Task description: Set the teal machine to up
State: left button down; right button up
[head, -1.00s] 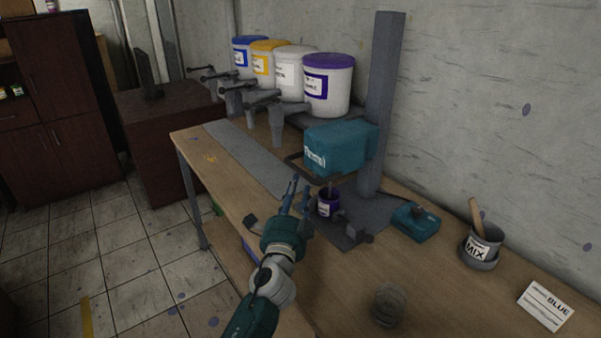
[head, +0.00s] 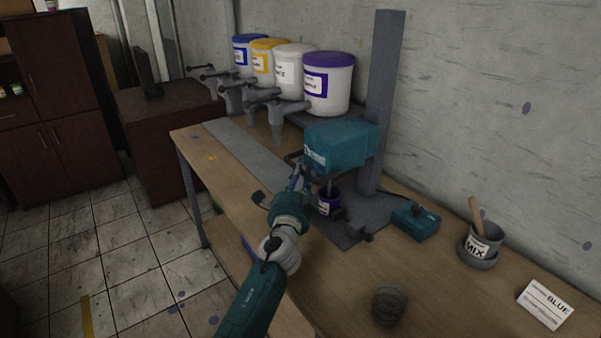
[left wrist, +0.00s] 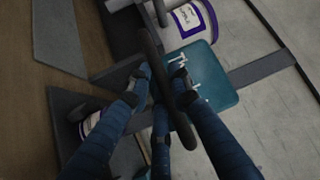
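The teal machine (head: 338,146) is mounted on a grey upright post at the back of the workbench. Its dark bar handle (head: 293,160) sticks out on its left side. A small purple-labelled cup (head: 328,201) stands below the machine, with a thin rod reaching down into it. My left gripper (head: 297,178) is at the handle, its fingers pointing up toward it. In the left wrist view the handle (left wrist: 162,80) crosses between the blue fingers, which are apart; whether they touch it is unclear. The teal machine (left wrist: 212,80) lies behind the fingers there. My right gripper is not in view.
Several paint buckets (head: 329,84) with taps stand at the back left. A teal control box (head: 416,221), a MIX pot (head: 481,244), a BLUE card (head: 545,304) and a dark round object (head: 389,302) sit on the bench to the right. Open floor lies left.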

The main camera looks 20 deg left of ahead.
pick_arm(q)
notch_tip(320, 180, up, 11)
jog(key=p, duration=0.9)
jog(key=shift+r, duration=0.1)
jog(key=c, duration=1.8)
grip_release()
jog(key=shift+r, duration=0.1)
jog(key=shift+c, duration=0.2)
jog(key=shift+s, duration=0.1)
jog(key=s+d+f, duration=0.2)
jog(key=s, duration=0.9)
jog(key=shift+s, duration=0.25)
jog(key=shift+f, duration=0.1)
